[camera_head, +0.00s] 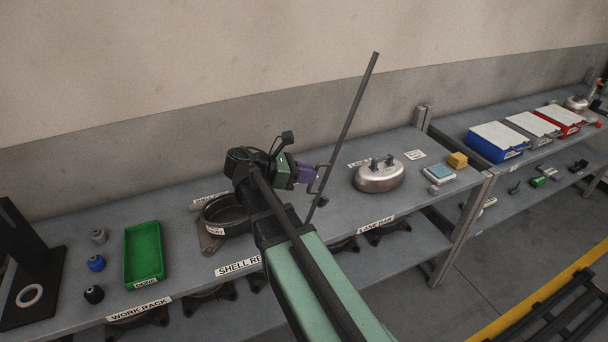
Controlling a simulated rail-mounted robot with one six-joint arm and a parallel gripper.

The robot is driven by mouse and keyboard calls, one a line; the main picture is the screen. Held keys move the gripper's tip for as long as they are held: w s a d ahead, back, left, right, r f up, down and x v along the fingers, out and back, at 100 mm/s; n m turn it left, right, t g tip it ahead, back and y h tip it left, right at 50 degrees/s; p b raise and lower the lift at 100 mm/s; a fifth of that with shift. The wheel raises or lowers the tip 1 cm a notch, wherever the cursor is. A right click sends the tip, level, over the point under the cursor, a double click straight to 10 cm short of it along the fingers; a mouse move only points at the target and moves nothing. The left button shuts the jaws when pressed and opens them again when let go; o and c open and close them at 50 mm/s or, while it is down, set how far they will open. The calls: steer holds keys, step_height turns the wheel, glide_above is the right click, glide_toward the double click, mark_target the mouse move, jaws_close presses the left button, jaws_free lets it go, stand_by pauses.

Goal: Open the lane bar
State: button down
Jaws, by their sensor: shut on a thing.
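The lane bar (347,132) is a long thin dark bar. It stands steeply tilted above the shelf, its upper end leaning right against the wall background and its lower end near the shelf edge. My gripper (318,176), with a purple part behind its jaws, is at the bar's lower half and shut on it. The exact contact is small and partly hidden. A "LANE BAR" label (376,225) is on the shelf's front edge, to the right of my arm.
A silver compressor shell (379,176) sits just right of the bar. A dark round part (226,215) lies behind my arm. A green tray (145,255) and small knobs are at left. Blue (495,142), grey and red bins stand on the right shelf, beyond a post (464,228).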

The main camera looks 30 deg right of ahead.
steer(key=shift+f, duration=0.1)
steer(key=c, duration=1.2)
jaws_free()
steer(key=shift+o, duration=0.2)
steer(key=p+v, duration=0.3)
steer(key=v, duration=0.7)
steer(key=shift+w+a+p, duration=0.2)
steer(key=shift+a+p, duration=0.1)
